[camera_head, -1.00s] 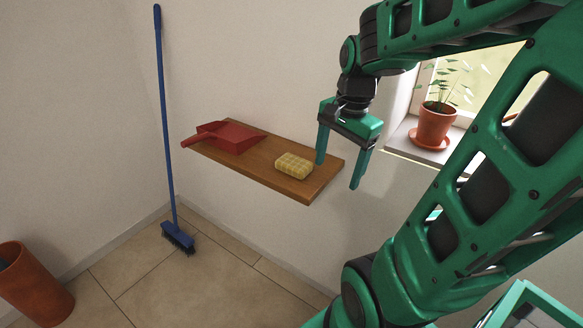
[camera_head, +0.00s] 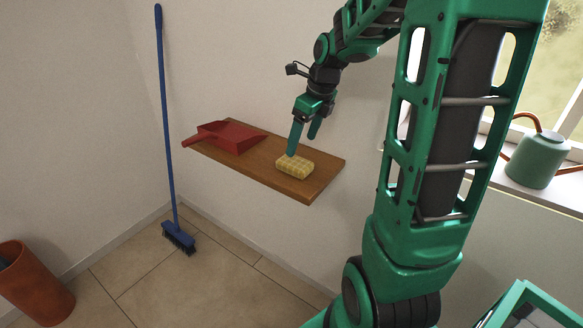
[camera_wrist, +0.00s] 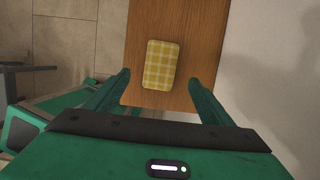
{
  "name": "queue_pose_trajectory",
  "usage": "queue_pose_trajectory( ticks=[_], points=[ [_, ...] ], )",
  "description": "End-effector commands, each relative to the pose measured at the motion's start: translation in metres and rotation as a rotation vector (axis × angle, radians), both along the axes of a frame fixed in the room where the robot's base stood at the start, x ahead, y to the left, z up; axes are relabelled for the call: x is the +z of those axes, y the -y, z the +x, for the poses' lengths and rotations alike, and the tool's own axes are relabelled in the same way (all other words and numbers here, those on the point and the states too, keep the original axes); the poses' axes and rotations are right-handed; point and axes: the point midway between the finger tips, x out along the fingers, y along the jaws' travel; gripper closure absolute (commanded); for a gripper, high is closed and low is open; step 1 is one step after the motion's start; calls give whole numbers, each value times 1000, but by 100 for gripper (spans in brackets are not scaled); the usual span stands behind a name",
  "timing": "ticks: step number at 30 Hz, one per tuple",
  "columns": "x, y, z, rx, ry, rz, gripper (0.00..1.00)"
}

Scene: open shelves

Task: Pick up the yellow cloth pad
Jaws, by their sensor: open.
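The yellow checked cloth pad (camera_head: 295,164) lies flat on the brown wooden shelf (camera_head: 240,167), toward its right end. It also shows in the wrist view (camera_wrist: 160,65), lying ahead of my fingertips and roughly between their lines. My gripper (camera_head: 302,146) points down above the pad in the head view, its fingers apart and nothing between them. In the wrist view my gripper (camera_wrist: 160,82) has both fingers spread wider than the pad. In the head view one finger overlaps the pad's edge; I cannot tell whether they touch.
A red dustpan (camera_head: 228,136) lies on the shelf's left part. A blue broom (camera_head: 168,130) leans at the wall corner. An orange-brown bin (camera_head: 35,285) stands on the floor at left. A green watering can (camera_head: 537,158) stands on the windowsill at right.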

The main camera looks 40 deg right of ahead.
Motion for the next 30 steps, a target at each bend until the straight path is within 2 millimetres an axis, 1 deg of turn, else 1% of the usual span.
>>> queue_pose_trajectory(
  ticks=[1, 4, 6, 13, 21, 25, 30],
  points=[
    [-9, -1, 2, 2, -2, 1, 25],
    [-23, -3, 5, 2, -3, 2, 25],
    [-30, -3, 7, 1, -1, 0, 25],
    [-44, -3, 10, 1, -2, -1, 25],
    [-79, -6, 18, 3, -2, -1, 25],
    [-86, -7, 20, 3, -1, -1, 25],
    [-87, -6, 20, 3, 1, -2, 25]
  ],
)
